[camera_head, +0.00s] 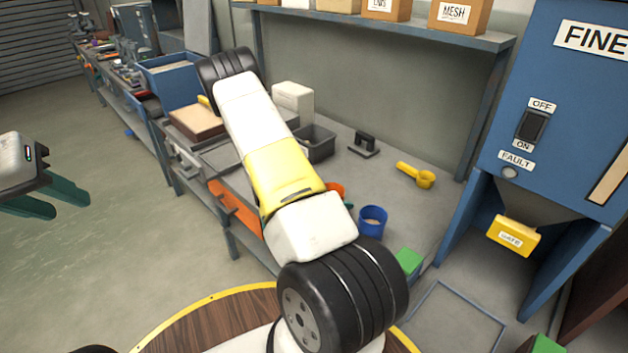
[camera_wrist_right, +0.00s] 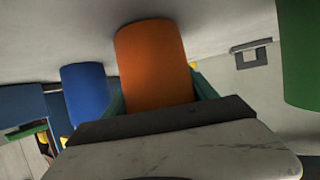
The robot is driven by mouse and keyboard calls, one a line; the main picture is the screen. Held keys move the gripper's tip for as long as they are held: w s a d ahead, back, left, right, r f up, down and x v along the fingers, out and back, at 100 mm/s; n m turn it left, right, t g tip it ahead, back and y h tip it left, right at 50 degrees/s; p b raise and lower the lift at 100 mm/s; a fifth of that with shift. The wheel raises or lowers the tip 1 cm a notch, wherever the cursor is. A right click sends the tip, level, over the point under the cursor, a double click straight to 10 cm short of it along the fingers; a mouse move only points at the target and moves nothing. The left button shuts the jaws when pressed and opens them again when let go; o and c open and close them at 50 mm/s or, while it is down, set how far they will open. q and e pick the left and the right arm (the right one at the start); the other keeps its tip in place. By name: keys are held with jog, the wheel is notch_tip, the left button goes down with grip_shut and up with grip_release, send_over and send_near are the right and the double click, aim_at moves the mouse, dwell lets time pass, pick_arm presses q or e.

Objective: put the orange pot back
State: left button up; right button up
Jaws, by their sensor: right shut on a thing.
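The orange pot (camera_wrist_right: 153,62) is between the teal fingers of my right gripper (camera_wrist_right: 158,92) in the right wrist view, and the gripper is shut on it. In the head view only a small part of the orange pot (camera_head: 337,188) shows past my right arm, which hides most of the pot and gripper. It is over the grey bench; I cannot tell whether it touches the top. A blue pot (camera_head: 372,220) stands close to its right, and a green one (camera_head: 408,262) is nearer the front. My left gripper (camera_head: 48,200) is open and empty at the left, over the floor.
The grey bench (camera_head: 400,200) also holds a yellow scoop (camera_head: 417,175), a black-handled tool (camera_head: 364,145), a dark grey bin (camera_head: 317,143) and a white box (camera_head: 293,100). A blue machine (camera_head: 555,110) with a yellow gate (camera_head: 513,235) stands at the right.

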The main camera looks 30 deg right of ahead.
jog(key=shift+f, duration=0.1)
jog(key=o, duration=1.8)
